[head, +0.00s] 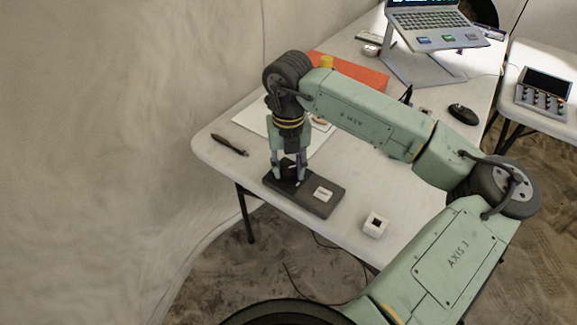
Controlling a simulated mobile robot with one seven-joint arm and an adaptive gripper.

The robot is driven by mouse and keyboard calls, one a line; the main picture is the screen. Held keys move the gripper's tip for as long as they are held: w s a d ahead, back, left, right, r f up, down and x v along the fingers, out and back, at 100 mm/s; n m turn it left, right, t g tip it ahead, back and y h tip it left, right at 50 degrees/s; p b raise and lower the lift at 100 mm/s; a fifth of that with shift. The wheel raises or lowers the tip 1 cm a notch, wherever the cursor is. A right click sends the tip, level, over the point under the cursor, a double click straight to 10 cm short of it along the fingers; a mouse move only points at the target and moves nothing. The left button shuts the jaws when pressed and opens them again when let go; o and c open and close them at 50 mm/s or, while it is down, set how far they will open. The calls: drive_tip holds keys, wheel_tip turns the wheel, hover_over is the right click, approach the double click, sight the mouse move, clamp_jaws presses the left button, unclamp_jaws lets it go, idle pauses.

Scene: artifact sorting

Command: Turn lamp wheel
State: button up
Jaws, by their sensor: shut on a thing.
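My gripper (289,178) points straight down over the left part of a dark flat base (325,206) near the table's front left edge. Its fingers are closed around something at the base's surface. No lamp wheel can be made out clearly; the fingers hide that spot. A white square piece (323,194) sits on the right part of the base, clear of the fingers.
A dark pen-like tool (229,145) lies left of my gripper. A white cube with a dark opening (375,225) stands to the right near the front edge. Behind are paper, an orange folder (365,77), a mouse (463,114) and a laptop (428,20) on a stand.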

drive_tip(key=shift+f+b, duration=0.2)
drive_tip(key=shift+b, duration=0.1)
drive_tip(key=n+b, duration=0.2)
drive_tip(key=b, duration=0.1)
drive_tip(key=shift+f, duration=0.15)
drive_tip(key=n+b, duration=0.3)
drive_tip(key=n, duration=0.1)
drive_tip(key=shift+b, duration=0.3)
drive_tip(key=n+b, duration=0.2)
drive_tip(key=n, duration=0.1)
drive_tip(key=shift+r+n, duration=0.2)
drive_tip(key=shift+n, duration=0.1)
drive_tip(key=shift+r+n+b, duration=0.1)
drive_tip(key=shift+n+b, duration=0.95)
drive_tip(key=shift+n, duration=0.85)
drive_tip(key=o, duration=1.2)
drive_tip(key=shift+c, duration=0.2)
